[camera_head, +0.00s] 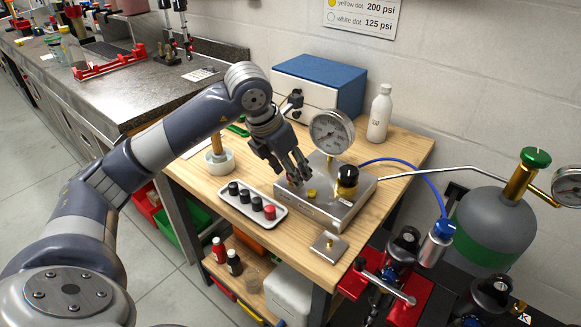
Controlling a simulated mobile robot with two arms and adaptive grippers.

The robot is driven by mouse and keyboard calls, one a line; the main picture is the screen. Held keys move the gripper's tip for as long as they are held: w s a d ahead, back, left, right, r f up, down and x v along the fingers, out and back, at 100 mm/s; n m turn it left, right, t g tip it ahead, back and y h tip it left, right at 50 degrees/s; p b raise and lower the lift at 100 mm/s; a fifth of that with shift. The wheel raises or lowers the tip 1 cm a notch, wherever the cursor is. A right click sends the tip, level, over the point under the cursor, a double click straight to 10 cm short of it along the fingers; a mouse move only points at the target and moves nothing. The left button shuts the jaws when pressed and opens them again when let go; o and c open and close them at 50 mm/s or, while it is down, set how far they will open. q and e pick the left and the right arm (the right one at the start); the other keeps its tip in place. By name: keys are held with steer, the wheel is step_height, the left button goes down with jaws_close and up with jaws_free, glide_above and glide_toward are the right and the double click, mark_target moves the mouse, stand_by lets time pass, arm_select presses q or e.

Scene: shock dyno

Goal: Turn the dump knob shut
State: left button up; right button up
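A metal valve block (305,214) sits on the wooden bench, with a round gauge (331,131) standing at its back. A black knob (347,179) on a brass base stands at its right end. A small brass-yellow fitting (311,194) is on top in the middle. My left gripper (295,179) reaches down over the left part of the block. My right gripper is not in view.
A white tray (243,215) of black and red caps lies left of the block. A blue-topped box (318,77) and a white bottle (380,113) stand behind. A blue hose (405,165) and metal line run right toward a grey-green cylinder (492,222). A small metal plate (328,247) lies in front.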

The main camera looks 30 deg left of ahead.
arm_select(q)
steer(key=shift+w+f, duration=0.1)
steer(key=shift+f, duration=0.05)
steer(key=c, duration=1.1)
